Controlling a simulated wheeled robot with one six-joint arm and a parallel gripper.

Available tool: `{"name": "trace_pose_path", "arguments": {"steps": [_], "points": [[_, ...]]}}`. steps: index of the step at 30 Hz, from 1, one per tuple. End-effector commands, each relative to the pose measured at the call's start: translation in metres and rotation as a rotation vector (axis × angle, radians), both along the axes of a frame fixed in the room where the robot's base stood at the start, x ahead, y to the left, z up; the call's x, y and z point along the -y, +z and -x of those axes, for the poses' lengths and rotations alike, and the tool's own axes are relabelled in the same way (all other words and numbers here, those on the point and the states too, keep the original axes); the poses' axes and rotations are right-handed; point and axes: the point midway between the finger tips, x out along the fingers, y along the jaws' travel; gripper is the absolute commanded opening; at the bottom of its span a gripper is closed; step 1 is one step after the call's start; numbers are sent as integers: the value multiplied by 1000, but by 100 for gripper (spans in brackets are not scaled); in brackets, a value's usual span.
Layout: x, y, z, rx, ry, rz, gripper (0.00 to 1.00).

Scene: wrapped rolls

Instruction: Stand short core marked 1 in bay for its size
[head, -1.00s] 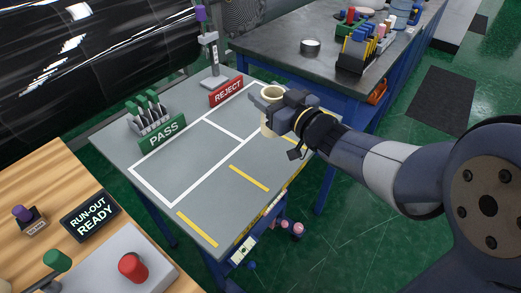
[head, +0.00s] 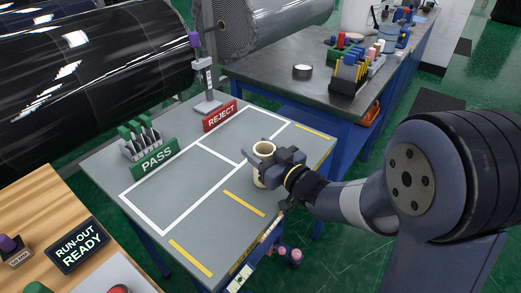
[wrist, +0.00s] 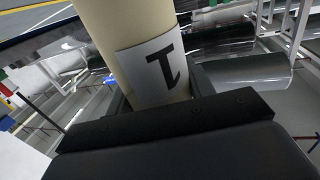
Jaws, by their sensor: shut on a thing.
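The core (head: 259,178) is a cream, hollow cylinder, upright in the head view. In the wrist view the core (wrist: 130,25) fills the top middle and bears a white label (wrist: 158,68) with a black 1. My gripper (head: 264,163) is shut on it from the right. The core is over the front white line of the grey table (head: 170,222), near the end of the dividing line. I cannot tell whether its base touches the table. White lines mark one bay (head: 178,185) by the green PASS sign (head: 157,156) and another (head: 252,131) by the red REJECT sign (head: 220,115).
Yellow dashes (head: 245,203) run along the table's front side. A rack (head: 140,138) stands behind PASS and a post (head: 208,85) behind REJECT. A dark bench (head: 290,90) with a tape roll (head: 302,72) and tool holders is behind. Both bays look empty.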

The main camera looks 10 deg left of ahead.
Motion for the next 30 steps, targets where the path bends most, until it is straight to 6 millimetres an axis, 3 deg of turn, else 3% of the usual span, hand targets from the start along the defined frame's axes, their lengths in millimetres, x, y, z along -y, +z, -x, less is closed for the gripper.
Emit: {"name": "trace_pose_path", "arguments": {"steps": [4,5,12,23,30], "points": [[0,-3,0,1,0,-1,21],[0,-2,0,0,0,0,52],[0,-2,0,0,0,0,71],[1,2,1,0,-1,0,72],[41,0,27,2,-6,0,72]]}}
